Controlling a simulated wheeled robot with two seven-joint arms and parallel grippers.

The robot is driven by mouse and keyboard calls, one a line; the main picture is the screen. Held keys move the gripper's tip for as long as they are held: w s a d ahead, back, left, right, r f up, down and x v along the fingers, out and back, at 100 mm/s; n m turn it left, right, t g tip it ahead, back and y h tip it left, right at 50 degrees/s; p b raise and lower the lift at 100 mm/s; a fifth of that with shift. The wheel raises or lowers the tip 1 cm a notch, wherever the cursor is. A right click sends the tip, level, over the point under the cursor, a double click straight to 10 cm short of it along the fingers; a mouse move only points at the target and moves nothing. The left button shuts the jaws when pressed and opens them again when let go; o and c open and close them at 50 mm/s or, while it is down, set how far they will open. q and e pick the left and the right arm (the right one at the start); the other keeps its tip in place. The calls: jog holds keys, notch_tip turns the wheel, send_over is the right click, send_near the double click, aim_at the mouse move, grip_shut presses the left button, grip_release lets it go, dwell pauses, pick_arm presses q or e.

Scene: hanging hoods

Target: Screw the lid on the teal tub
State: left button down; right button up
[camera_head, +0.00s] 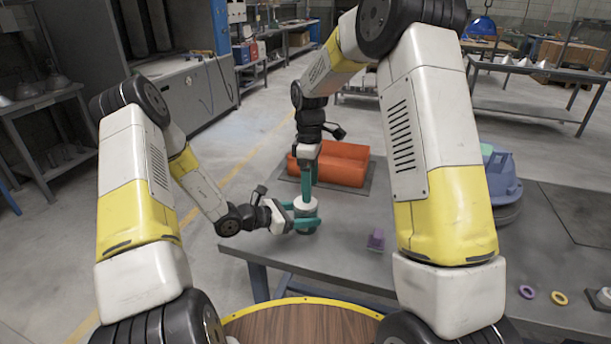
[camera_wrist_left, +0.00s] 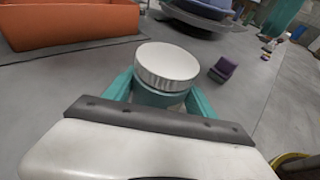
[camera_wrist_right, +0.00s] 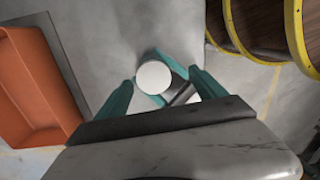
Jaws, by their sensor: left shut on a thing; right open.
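The teal tub (camera_head: 306,225) is upright near the table's near edge, and its body also shows in the left wrist view (camera_wrist_left: 155,97). A white round lid (camera_head: 305,203) with a ribbed grey rim (camera_wrist_left: 167,64) sits on its top; whether it is threaded down I cannot tell. My left gripper (camera_head: 294,216) is shut on the tub from the left side. My right gripper (camera_head: 307,184) points down above the lid, open. In the right wrist view its fingers are spread either side of the lid (camera_wrist_right: 153,77); no right finger touches the lid in the left wrist view.
An orange bin (camera_head: 340,164) lies behind the tub on a dark mat. A small purple block (camera_head: 376,240) stands right of the tub. A blue hood-like object (camera_head: 500,177), a purple ring (camera_head: 527,292) and a yellow ring (camera_head: 559,298) are farther right.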

aim_at(306, 216)
jog(key=r+n, duration=0.1)
jog(key=w+a+r+n+t, duration=0.1)
jog(key=n, duration=0.1)
jog(key=shift+w+a, duration=0.2)
jog(key=shift+w, duration=0.05)
jog(key=shift+f, duration=0.1)
jog(key=shift+f, duration=4)
